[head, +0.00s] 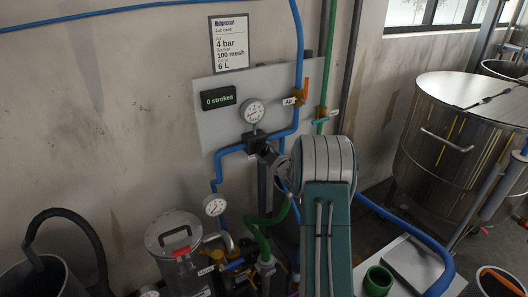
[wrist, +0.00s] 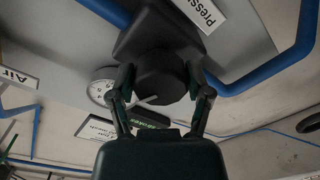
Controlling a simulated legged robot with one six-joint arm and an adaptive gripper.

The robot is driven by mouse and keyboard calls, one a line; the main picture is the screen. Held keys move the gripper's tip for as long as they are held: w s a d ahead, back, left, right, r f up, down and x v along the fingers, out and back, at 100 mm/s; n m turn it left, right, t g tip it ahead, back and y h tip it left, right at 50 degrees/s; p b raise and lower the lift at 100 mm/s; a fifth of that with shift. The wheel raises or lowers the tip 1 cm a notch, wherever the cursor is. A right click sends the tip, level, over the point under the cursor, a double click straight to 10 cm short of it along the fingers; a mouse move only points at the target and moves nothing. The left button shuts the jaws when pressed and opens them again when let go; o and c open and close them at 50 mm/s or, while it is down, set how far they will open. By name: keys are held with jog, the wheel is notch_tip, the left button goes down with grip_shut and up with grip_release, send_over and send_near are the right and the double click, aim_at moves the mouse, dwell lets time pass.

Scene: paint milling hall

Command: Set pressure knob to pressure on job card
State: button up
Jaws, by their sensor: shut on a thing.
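The job card (head: 230,43) on the wall in the head view reads 4 bar, 100 mesh and 6 L. In the wrist view, the dark round pressure knob (wrist: 160,80) sits under a black housing beside a label starting "Press" (wrist: 200,12). My gripper (wrist: 161,72) has one finger on each side of the knob and is shut on it. In the head view my arm hides most of the knob. The round pressure gauge (head: 253,111) is just above it; its reading is too small to tell. The gauge also shows partly behind my left finger in the wrist view (wrist: 101,87).
A display (head: 218,98) reads 0 strokes on the grey panel (head: 217,128). Blue pipes and an air valve (head: 299,97) run close around the knob. A second gauge (head: 214,205) and a lidded metal pot (head: 174,232) are below. A large steel tank (head: 455,150) stands right.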

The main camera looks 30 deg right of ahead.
jog(key=shift+a, duration=0.1)
jog(key=m, duration=0.4)
jog(key=shift+m, duration=0.3)
jog(key=m, duration=0.5)
jog(key=shift+r+m, duration=0.1)
jog(key=shift+m, duration=0.2)
jog(key=m, duration=0.5)
jog(key=shift+w+m+h, duration=0.1)
jog(key=shift+m+h, duration=0.2)
jog(key=m, duration=0.4)
jog(key=shift+r, duration=0.1)
jog(key=shift+m, duration=0.4)
jog(key=o, duration=1)
jog(key=shift+o, duration=0.7)
jog(key=shift+d, duration=0.2)
